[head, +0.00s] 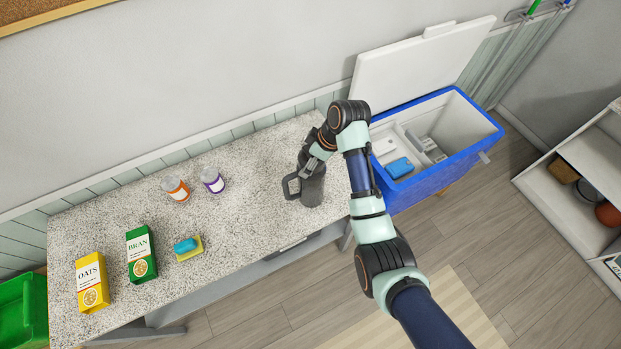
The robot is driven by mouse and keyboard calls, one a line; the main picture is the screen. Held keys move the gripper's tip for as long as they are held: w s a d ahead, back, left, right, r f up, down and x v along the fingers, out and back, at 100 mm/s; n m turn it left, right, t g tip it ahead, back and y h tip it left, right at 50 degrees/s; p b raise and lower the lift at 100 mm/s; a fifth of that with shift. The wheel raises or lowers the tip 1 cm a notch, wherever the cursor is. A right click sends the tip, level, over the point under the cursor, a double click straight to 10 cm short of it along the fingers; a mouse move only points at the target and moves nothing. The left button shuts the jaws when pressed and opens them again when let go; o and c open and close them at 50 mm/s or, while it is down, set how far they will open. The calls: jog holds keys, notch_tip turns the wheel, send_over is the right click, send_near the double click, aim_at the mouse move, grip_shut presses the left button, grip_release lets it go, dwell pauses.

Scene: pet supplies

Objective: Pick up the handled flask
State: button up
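The handled flask (313,193) is dark grey and stands at the right part of the speckled counter (245,240). Its handle (287,190) points to the left. My gripper (306,172) is at the top of the flask and overlaps it in the head view. The fingertips are small and partly hidden against the flask, so I cannot tell whether they touch or grip it.
Two small jars (176,189) (213,180) stand at the back of the counter. A yellow oats box (92,283), a green bran box (141,255) and a blue thing on a yellow sponge (188,247) are further left. An open blue cooler (440,180) stands right of the counter.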

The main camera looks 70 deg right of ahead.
jog(key=shift+x, duration=1.2)
jog(key=c, duration=1.4)
jog(key=shift+c, duration=0.2)
jog(key=shift+r, duration=0.1)
